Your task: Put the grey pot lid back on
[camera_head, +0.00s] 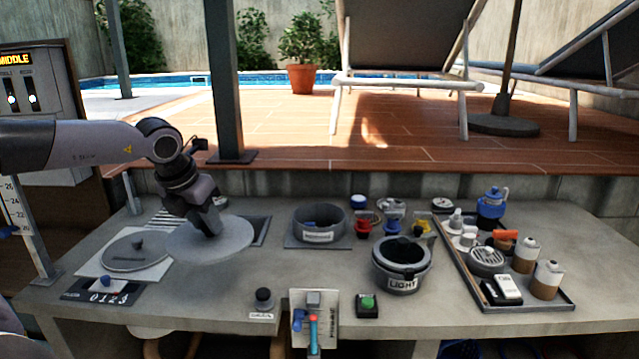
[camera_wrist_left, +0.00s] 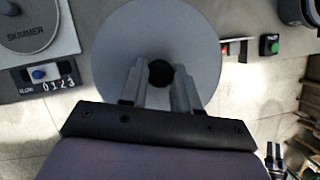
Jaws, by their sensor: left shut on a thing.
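A flat round grey lid (camera_head: 215,241) hangs at the left middle of the table in the head view. It also shows in the left wrist view (camera_wrist_left: 125,45), with a dark knob (camera_wrist_left: 160,73) at its centre. My left gripper (camera_head: 209,230) points down and is shut on this knob; in the wrist view its fingers (camera_wrist_left: 160,80) stand on either side of it. The lid looks roughly level and hides what is under it. A round grey open pot (camera_head: 319,237) with a white label stands to its right, with something blue inside.
A skimmer lid (camera_head: 137,250) lies on a white plate at the left. A bucket marked LIGHT (camera_head: 402,281) stands right of centre. A black knob (camera_head: 263,297) and green button (camera_head: 368,302) are in front.

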